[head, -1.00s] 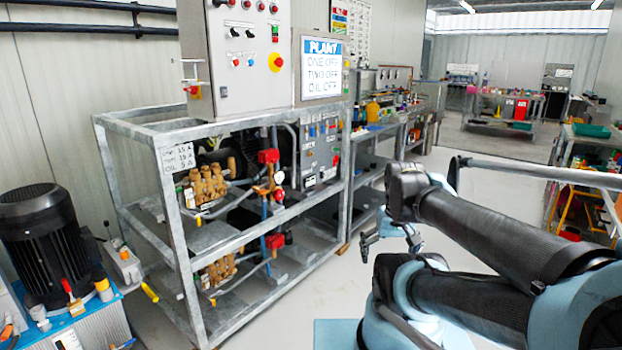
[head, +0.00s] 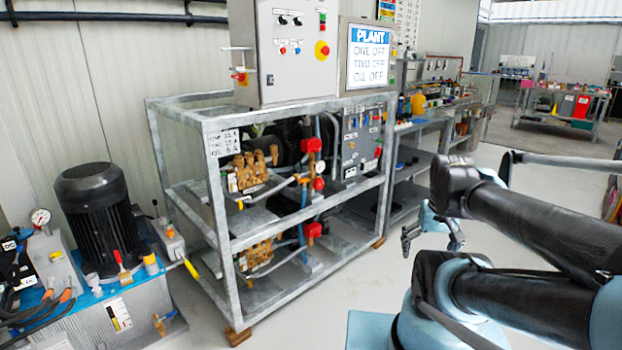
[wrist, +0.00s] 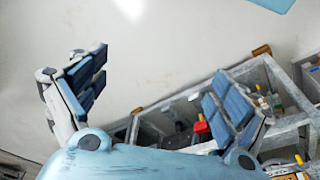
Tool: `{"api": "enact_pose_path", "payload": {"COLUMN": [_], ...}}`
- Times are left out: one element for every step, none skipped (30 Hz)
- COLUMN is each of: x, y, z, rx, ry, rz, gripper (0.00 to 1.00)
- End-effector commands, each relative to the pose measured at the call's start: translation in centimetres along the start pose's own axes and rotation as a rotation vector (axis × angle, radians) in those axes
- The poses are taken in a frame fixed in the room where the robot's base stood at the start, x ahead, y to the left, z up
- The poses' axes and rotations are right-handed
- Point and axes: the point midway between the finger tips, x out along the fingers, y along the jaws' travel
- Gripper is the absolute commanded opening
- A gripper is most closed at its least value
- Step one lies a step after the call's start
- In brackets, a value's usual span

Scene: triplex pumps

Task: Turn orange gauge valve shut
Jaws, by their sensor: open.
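My gripper (head: 431,240) is open and empty, its fingers apart, out over the floor to the right of the pump rack in the head view. In the wrist view my gripper (wrist: 158,85) shows two blue-padded fingers wide apart with pale floor between them. The steel pump rack (head: 225,225) holds brass pumps (head: 255,168) on two levels, with red fittings (head: 313,145) on the pipes beside them. I cannot make out an orange gauge valve for certain; the parts there are small. A round gauge (head: 40,217) stands on the blue unit at the far left.
A grey control cabinet (head: 297,40) and a PLANT sign (head: 368,55) top the rack. A black motor (head: 95,205) stands on the blue unit at left. Benches (head: 410,165) line the back wall. The floor in front of the rack is clear.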

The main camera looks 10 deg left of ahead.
Motion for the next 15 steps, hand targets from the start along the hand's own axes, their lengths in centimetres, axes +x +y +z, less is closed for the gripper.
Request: {"api": "enact_pose_path", "payload": {"x": [-0.1, -0.2, -0.3, -0.3, -0.4, -0.6, -0.7, -0.8, -0.9, -1.0, -1.1, -1.2, -1.3, -1.4, -1.5], "y": [-0.2, -0.3, -0.6, -0.8, -1.1, -1.6, -1.9, -2.3, -2.9, -3.3, -3.7, -4.3, -4.7, -5.2, -5.7], "z": [0.3, 0.1, -0.4, -0.9, -1.5, -2.3, -3.0, -3.8, -4.7, -5.5, -6.2, -7.2, -8.0, -8.7, -9.7], "rx": [-0.006, -0.011, -0.023, -0.033, -0.044, -0.063, -0.077, -0.093, -0.114, -0.13, -0.146, -0.167, -0.182, -0.197, -0.217], "ry": [0.005, 0.009, 0.015, 0.021, 0.028, 0.038, 0.048, 0.059, 0.072, 0.083, 0.095, 0.109, 0.12, 0.133, 0.148], "rz": [-0.005, -0.01, -0.02, -0.028, -0.038, -0.055, -0.067, -0.081, -0.099, -0.113, -0.126, -0.144, -0.157, -0.17, -0.186], "gripper": [0.68, 0.61, 0.53, 0.53, 0.53, 0.53, 0.53, 0.53, 0.53, 0.53, 0.53, 0.53, 0.53, 0.53, 0.53]}}
